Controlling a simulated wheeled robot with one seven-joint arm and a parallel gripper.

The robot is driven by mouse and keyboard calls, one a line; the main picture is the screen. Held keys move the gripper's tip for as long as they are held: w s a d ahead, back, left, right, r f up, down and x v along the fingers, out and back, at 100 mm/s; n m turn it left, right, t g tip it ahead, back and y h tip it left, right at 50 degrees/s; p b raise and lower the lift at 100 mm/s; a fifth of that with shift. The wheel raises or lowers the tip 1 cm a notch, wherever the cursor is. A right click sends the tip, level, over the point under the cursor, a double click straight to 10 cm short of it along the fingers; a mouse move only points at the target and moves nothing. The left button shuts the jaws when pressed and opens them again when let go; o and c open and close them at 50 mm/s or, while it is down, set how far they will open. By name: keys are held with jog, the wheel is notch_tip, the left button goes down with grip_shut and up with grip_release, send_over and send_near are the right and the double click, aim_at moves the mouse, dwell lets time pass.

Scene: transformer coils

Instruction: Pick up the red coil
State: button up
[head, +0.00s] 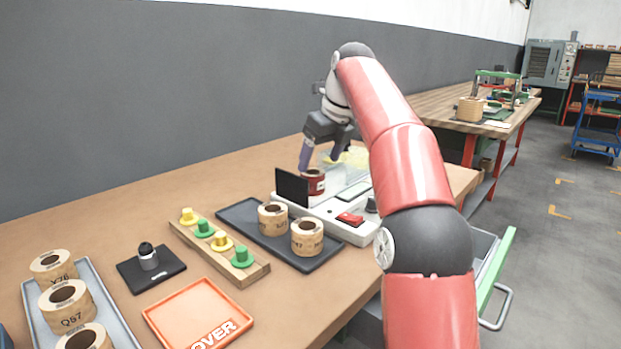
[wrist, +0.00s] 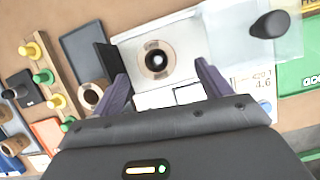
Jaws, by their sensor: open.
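The red coil (head: 314,184) stands upright on a white tester with a raised dark screen. In the wrist view the coil (wrist: 157,72) is seen from above as a pale ring with a dark hole, on a light plate. My gripper (head: 320,163) is above the tester, pointing down, with its purple fingers apart. In the wrist view the open gripper (wrist: 163,78) has one finger on each side of the coil's column, and nothing is between them. I cannot tell the exact height of the fingertips over the coil.
The tester (head: 340,228) has a red switch and a clear cover beside the coil. A dark tray (head: 240,215) holds two tan coils. A wooden strip with yellow and green pegs (head: 262,269), an orange tray (head: 160,317) and a grey tray of tan coils (head: 120,325) are at left.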

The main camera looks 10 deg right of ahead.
aim_at(312, 177)
jog(key=x, duration=0.6)
jog(key=shift+a+f+b, duration=0.15)
jog(key=shift+a+b, duration=0.15)
jog(key=shift+c, duration=0.4)
